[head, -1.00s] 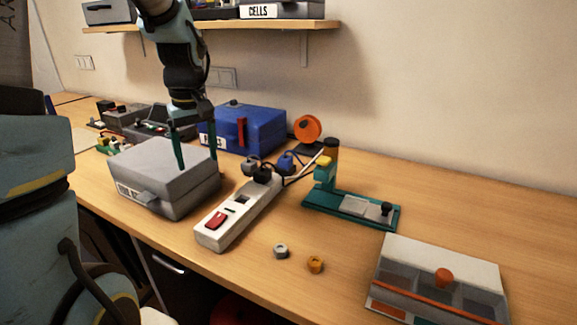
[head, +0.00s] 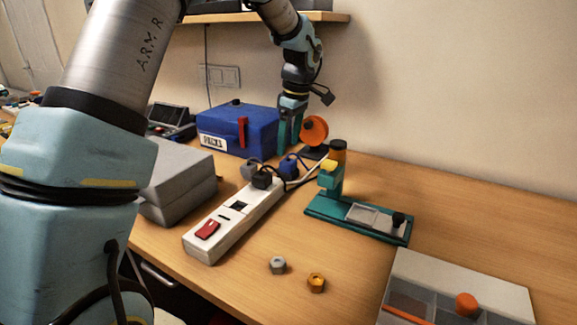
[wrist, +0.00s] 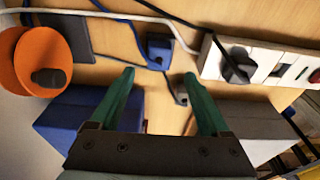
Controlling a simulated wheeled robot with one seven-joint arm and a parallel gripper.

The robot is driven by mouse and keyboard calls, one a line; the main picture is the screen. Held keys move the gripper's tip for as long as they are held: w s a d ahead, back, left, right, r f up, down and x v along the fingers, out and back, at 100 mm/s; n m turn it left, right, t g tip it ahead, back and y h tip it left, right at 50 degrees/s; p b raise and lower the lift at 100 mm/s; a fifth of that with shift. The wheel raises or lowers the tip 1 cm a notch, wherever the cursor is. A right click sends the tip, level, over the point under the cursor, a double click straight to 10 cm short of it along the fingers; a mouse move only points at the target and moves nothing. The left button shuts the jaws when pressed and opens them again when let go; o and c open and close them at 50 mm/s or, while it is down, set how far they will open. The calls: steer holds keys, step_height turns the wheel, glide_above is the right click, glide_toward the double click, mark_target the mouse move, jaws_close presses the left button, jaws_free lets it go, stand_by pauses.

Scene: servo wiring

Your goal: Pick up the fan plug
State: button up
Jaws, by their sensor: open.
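In the wrist view, the blue plug (wrist: 158,50) lies just beyond and between my fingertips.
A blue box (head: 235,130) and a grey case (head: 175,180) stand left of the strip. A green stand (head: 350,215) is to the right. Cables cross near the plugs. Two nuts (head: 278,265) (head: 316,283) and a compartment tray (head: 460,290) are in front.

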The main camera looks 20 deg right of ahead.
mark_target(288, 160)
steer(key=shift+w+f+p, duration=0.1)
steer(key=shift+f+p, duration=0.9)
steer(key=shift+f, duration=1.65)
jaws_close()
